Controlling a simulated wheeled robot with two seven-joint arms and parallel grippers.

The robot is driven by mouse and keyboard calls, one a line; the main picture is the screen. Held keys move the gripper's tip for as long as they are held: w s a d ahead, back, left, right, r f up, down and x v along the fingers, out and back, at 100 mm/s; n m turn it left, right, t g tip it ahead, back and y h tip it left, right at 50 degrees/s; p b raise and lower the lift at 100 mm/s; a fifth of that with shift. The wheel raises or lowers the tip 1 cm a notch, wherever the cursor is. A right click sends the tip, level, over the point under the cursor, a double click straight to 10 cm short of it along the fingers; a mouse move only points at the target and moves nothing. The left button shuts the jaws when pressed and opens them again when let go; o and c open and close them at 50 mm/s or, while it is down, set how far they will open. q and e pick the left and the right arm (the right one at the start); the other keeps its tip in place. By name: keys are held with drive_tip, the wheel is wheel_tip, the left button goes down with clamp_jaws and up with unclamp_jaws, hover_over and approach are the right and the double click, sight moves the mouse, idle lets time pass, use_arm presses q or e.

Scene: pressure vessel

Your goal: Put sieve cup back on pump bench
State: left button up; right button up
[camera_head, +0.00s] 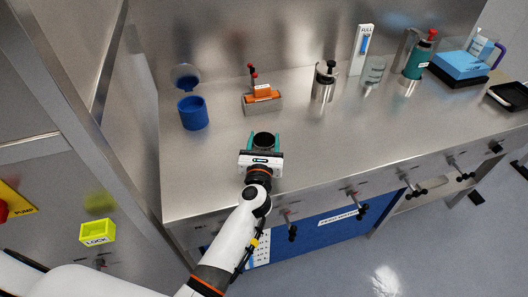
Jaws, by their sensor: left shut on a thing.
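My left gripper (264,147) reaches in over the front part of the steel pump bench (215,165). Its teal fingers are shut on a dark round cup (264,139), seemingly the sieve cup. The cup's top is seen from above between the fingers. Its lower part is hidden by the gripper, so I cannot tell whether it touches the bench top. My right gripper is not in view.
Behind the gripper stands an orange and grey block (262,99). A blue cup (193,112) is at left, a steel vessel (324,82) at back right. A glass beaker (373,74) and green flask (418,58) stand farther right. The front middle is clear.

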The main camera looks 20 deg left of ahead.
use_arm(q)
wheel_tip(320, 180, down, 3)
drive_tip(key=shift+r+b, duration=0.2)
drive_tip(key=shift+b, duration=0.25)
drive_tip(key=shift+f, duration=0.1)
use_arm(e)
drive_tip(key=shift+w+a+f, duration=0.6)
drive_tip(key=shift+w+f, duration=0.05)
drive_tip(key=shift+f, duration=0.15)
use_arm(q)
drive_tip(key=o, duration=0.6)
drive_tip(key=shift+f, duration=0.1)
drive_tip(key=o, duration=0.5)
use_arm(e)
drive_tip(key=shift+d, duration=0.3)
